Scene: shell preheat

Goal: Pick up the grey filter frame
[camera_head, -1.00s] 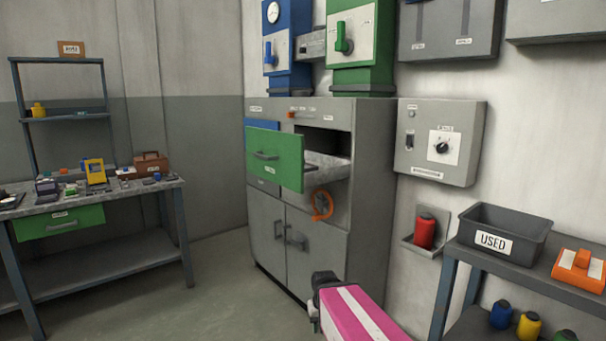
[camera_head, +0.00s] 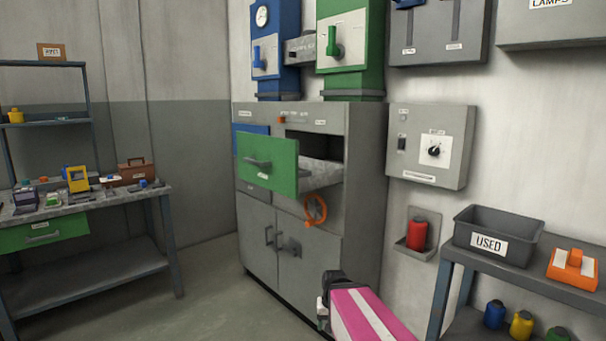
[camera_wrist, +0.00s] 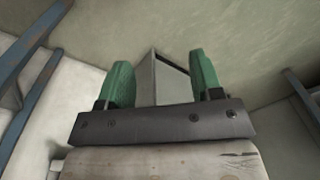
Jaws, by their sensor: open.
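I cannot pick out a grey filter frame for certain in either view. In the head view, a green-fronted drawer (camera_head: 268,163) stands pulled out of the grey cabinet (camera_head: 365,190), with a grey surface showing behind its front. Beyond the fingers is a grey boxy shape (camera_wrist: 168,78) that I cannot identify for certain. The fingers do not show in the head view.
A workbench (camera_head: 150,192) with small items stands at the left. At the right, a table holds a bin marked USED (camera_head: 470,222) and an orange object (camera_head: 573,268). A red canister (camera_head: 417,235) sits in a wall holder. Floor between bench and cabinet is clear.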

